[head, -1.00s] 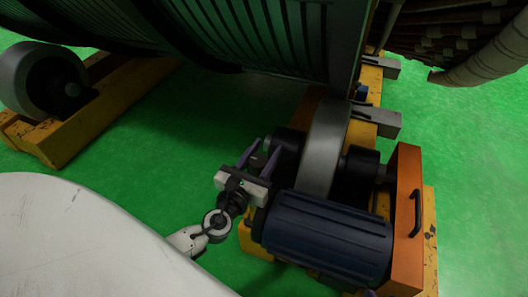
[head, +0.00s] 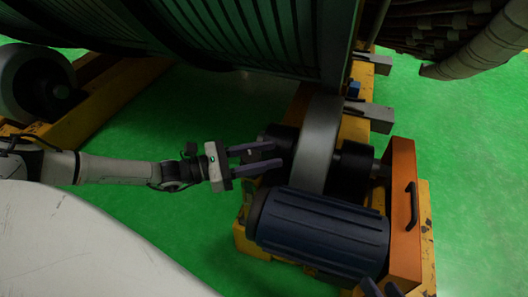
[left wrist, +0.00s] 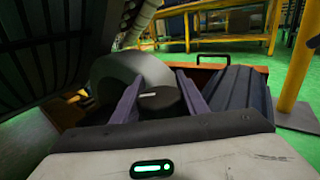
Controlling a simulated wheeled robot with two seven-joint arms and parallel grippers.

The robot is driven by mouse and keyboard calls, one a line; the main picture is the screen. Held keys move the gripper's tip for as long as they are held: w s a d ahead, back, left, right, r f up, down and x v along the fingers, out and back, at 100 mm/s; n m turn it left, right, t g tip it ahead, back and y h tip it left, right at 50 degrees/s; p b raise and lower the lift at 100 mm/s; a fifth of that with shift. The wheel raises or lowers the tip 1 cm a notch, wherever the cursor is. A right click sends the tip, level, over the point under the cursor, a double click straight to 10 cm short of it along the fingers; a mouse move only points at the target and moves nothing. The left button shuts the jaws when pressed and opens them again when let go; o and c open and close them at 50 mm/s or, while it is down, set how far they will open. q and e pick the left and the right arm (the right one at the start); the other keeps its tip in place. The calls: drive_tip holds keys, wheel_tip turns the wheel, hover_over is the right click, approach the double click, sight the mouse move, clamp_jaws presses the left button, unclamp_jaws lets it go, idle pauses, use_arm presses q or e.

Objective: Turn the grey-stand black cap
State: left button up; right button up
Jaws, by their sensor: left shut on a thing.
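The black cap (head: 257,153) is the dark round end piece beside the grey wheel (head: 318,145) in the head view. It also shows in the left wrist view (left wrist: 160,104), with a small pale mark on its end. My left gripper (head: 262,157) comes in from the left and is shut on this cap, one purple finger on each side. In the left wrist view the fingers (left wrist: 161,98) flank the cap. Of my right gripper (head: 381,289), only dark fingertips show at the bottom edge of the head view.
A ribbed dark blue motor (head: 320,235) lies just in front of the wheel. An orange plate with a black handle (head: 403,215) stands at its right. The large ribbed drum (head: 235,35) hangs over the back. Green floor (head: 150,130) is open at the left.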

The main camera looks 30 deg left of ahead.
use_arm(q)
drive_tip(key=shift+s+d+m+g+h, duration=0.35)
drive_tip(key=shift+m+g+h, duration=0.7)
drive_tip(key=shift+m+g, duration=0.75)
drive_tip(key=shift+s+d+m+g+h, duration=0.15)
drive_tip(key=shift+s+m+g+h, duration=0.35)
drive_tip(key=shift+m+g+h, duration=1.25)
drive_tip(key=shift+s+d+m+g+h, duration=0.35)
drive_tip(key=shift+m+g, duration=0.6)
drive_tip(key=shift+g, duration=1.8)
use_arm(e)
drive_tip(key=shift+f, duration=0.1)
use_arm(q)
drive_tip(key=shift+s+r+g, duration=0.1)
drive_tip(key=shift+s+g, duration=0.05)
drive_tip(key=shift+g, duration=0.15)
drive_tip(key=o, duration=1)
drive_tip(key=shift+o, duration=0.2)
drive_tip(key=shift+a, duration=0.1)
wheel_tip(320, 180, up, 10)
drive_tip(key=p, duration=0.6)
use_arm(e)
drive_tip(key=s+d+f+g+h, duration=0.1)
drive_tip(key=d+f+g+h, duration=0.1)
drive_tip(key=f, duration=0.3)
drive_tip(key=shift+d+h, duration=0.4)
drive_tip(key=shift+d, duration=0.35)
